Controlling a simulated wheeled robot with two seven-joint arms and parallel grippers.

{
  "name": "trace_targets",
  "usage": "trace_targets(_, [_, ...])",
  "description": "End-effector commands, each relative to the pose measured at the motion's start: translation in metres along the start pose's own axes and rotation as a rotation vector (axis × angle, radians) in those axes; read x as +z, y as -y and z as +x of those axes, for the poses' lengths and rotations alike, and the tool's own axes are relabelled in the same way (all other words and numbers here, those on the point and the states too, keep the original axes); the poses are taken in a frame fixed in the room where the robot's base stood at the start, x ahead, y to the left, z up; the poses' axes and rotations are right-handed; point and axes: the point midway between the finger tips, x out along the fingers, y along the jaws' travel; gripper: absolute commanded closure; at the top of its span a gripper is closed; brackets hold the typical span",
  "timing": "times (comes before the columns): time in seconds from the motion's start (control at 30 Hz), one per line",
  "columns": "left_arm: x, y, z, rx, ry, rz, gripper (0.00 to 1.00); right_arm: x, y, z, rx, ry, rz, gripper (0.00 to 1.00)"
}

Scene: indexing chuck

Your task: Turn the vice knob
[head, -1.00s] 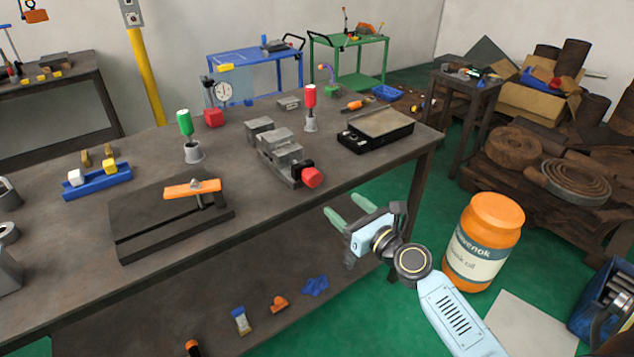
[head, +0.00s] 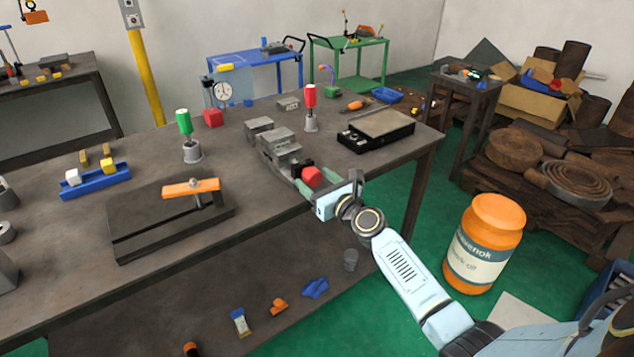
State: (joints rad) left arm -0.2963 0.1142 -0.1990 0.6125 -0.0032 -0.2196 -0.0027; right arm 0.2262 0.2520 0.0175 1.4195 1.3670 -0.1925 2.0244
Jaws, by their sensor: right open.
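The grey vice (head: 279,147) stands on the workbench (head: 235,240), towards its right part. Its red knob (head: 312,177) faces the front edge of the bench. My right gripper (head: 312,182) is at the knob, with its pale green fingers apart. One finger shows left of the knob and the other on its right and front side. I cannot tell whether the fingers touch the knob. My left gripper is not in view.
A black tray box (head: 376,138) stands right of the vice. Red-handled (head: 310,105) and green-handled (head: 187,130) tools stand upright on the bench. A dark plate with an orange-handled clamp (head: 191,188) lies to the left. A large orange jar (head: 484,240) stands at the right.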

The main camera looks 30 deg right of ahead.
Motion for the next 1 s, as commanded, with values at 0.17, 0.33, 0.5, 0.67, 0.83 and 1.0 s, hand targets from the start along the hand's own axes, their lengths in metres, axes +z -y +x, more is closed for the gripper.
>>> trace_targets(0.17, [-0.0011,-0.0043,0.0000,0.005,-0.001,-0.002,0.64,0.0001,0.0002,-0.0003,0.000,0.000,0.000,0.50])
trace_targets(0.33, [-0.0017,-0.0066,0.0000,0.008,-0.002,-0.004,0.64,0.0000,0.0002,-0.0004,0.000,0.000,0.000,0.72])
trace_targets(0.5, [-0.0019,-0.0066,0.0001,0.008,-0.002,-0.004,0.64,0.0000,0.0002,-0.0005,0.000,0.000,-0.002,0.81])
trace_targets(0.67, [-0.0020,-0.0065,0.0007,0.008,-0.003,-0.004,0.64,-0.0002,0.0003,-0.0006,0.000,0.000,-0.028,0.81])
trace_targets(0.83, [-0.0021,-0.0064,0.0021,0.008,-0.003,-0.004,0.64,-0.0003,0.0005,-0.0006,-0.001,0.000,-0.101,0.81])
trace_targets(1.0, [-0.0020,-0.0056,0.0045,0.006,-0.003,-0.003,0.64,-0.0004,0.0009,-0.0006,-0.001,0.001,-0.228,0.81])
